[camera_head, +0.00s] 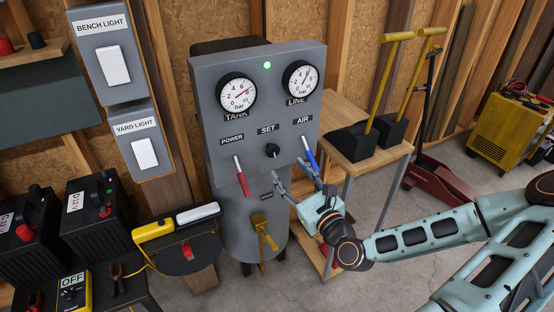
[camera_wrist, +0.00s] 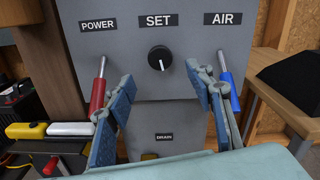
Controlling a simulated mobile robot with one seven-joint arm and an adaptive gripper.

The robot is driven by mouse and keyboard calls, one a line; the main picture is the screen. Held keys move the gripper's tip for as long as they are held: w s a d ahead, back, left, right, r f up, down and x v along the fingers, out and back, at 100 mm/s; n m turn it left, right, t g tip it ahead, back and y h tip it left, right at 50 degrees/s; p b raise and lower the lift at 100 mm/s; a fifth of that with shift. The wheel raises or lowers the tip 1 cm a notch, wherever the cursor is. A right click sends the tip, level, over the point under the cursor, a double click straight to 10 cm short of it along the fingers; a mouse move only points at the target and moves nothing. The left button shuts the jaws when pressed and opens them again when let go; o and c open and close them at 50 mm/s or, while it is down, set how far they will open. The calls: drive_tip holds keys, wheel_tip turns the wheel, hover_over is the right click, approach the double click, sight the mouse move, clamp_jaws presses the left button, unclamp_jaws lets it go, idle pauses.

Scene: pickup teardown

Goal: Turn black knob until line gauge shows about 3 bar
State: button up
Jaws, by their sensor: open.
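The black knob (camera_head: 272,150) is on the grey panel under the SET label. In the wrist view the knob (camera_wrist: 160,58) is near the centre, with its white mark pointing down and slightly right. The LINE gauge (camera_head: 300,78) is at the panel's upper right; its needle points up and right, but the exact reading is too small to tell. My gripper (camera_head: 288,166) is open and empty, in front of and below the knob. In the wrist view its fingers (camera_wrist: 159,71) are spread on either side of the knob, apart from it.
The red POWER lever (camera_head: 241,176) is left of the knob and the blue AIR lever (camera_head: 311,153) is right, close to my fingers. The TANK gauge (camera_head: 236,93) is at the upper left. A yellow handle (camera_head: 262,226) is low on the tank. A wooden stand (camera_head: 344,136) is at right.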

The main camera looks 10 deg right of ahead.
sight(274, 152)
drive_tip(key=x, duration=0.8)
drive_tip(key=shift+w+a, duration=0.1)
drive_tip(key=shift+w, duration=0.2)
drive_tip(key=shift+c, duration=0.5)
drive_tip(key=c, duration=1.1)
